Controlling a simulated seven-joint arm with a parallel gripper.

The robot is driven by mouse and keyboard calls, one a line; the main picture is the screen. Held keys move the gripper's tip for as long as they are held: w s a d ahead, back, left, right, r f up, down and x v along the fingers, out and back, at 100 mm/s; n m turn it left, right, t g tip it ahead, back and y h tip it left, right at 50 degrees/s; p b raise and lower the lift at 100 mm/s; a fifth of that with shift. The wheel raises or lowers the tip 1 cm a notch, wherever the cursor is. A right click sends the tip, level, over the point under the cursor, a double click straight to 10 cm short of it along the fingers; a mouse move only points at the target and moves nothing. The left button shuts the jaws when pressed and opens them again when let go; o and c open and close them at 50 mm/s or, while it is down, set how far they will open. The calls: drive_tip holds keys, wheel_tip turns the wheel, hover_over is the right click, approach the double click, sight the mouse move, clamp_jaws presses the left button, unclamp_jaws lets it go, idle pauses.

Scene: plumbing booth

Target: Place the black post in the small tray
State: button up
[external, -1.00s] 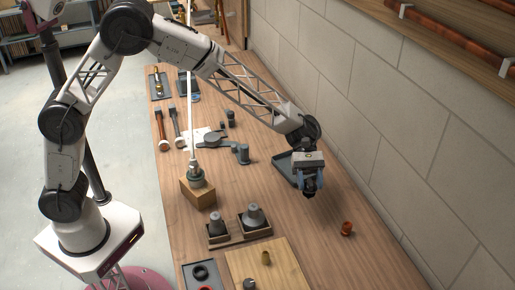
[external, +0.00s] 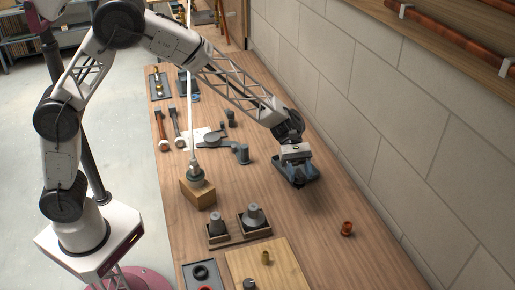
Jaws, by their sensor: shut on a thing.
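My gripper (external: 300,177) is over the small dark tray (external: 279,161), which lies on the bench near the wall. The gripper and wrist cover most of the tray. The gripper points down and is shut on a dark thing, taken to be the black post. The post is mostly hidden by the fingers, and I cannot tell whether it touches the tray floor.
A wooden block (external: 198,194) with a white rod stands to the left. Dark cones (external: 253,215) sit in square holders nearer the camera. A copper fitting (external: 347,229) lies on the right.

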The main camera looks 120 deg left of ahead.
drive_tip(key=s+a+f+n+t+y, duration=0.2)
drive_tip(key=s+a+n+y, duration=0.1)
drive_tip(key=s, duration=0.7)
drive_tip(key=s+a+f+n+t+y, duration=0.1)
drive_tip(key=s+a+n+t+y, duration=0.1)
drive_tip(key=s, duration=0.8)
drive_tip(key=shift+s+a+f+n+y, duration=0.15)
drive_tip(key=shift+a+f+n+y, duration=0.3)
drive_tip(key=shift+a, duration=0.85)
drive_tip(key=shift+r, duration=0.1)
hover_over(295, 169)
drive_tip(key=shift+f, duration=0.7)
drive_tip(key=shift+f, duration=1.8)
drive_tip(key=shift+f, duration=0.1)
drive_tip(key=o, duration=0.9)
drive_tip(key=shift+o, duration=0.2)
